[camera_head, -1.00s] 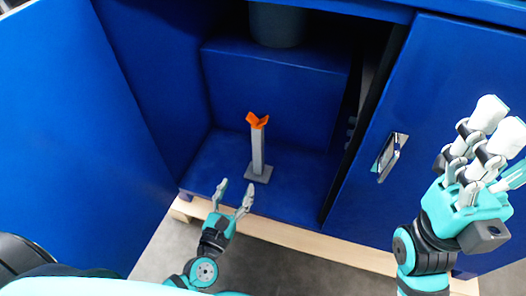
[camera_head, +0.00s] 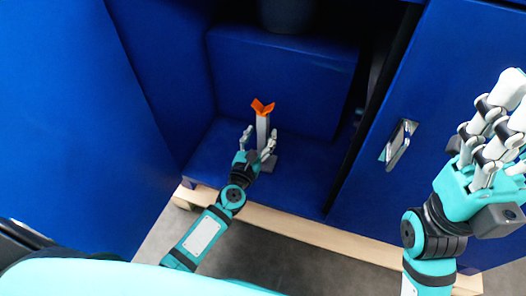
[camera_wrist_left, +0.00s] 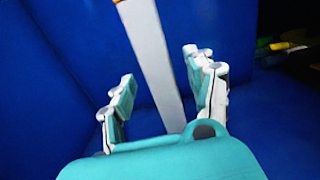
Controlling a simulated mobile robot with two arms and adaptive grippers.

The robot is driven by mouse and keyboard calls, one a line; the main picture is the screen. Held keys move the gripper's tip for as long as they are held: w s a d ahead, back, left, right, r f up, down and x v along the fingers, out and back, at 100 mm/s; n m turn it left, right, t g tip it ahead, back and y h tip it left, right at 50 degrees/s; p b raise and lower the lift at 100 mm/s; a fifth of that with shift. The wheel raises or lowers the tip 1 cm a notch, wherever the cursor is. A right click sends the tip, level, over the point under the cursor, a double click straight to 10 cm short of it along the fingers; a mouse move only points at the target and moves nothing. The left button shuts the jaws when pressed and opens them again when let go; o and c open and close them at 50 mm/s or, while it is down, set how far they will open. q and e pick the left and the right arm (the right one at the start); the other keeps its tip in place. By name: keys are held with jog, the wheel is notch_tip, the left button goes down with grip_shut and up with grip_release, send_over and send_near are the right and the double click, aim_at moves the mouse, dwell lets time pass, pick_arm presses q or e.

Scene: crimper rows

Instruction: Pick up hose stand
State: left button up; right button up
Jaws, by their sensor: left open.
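The hose stand (camera_head: 262,127) is a grey upright post with an orange V-shaped top and a flat grey base. It stands upright on the blue cabinet floor. My left gripper (camera_head: 259,138) is open, with its fingers on either side of the post's lower part. In the left wrist view the post (camera_wrist_left: 153,62) rises between the two open fingers (camera_wrist_left: 163,95), with gaps visible on both sides. The lower post and part of the base are hidden by the gripper. My right gripper (camera_head: 500,125) is raised at the right, with its fingers apart and nothing seen between them.
The blue cabinet's left door (camera_head: 75,120) stands open, and the right door (camera_head: 450,110) has a metal handle (camera_head: 398,144). A blue box-shaped step (camera_head: 285,80) is behind the stand, with a dark cylinder (camera_head: 287,14) above. A wooden strip (camera_head: 300,228) runs along the cabinet's front bottom.

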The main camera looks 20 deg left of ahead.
pick_arm(q)
jog(key=shift+w, duration=1.15)
grip_shut()
jog(key=shift+w+r, duration=0.15)
jog(key=shift+r, duration=0.2)
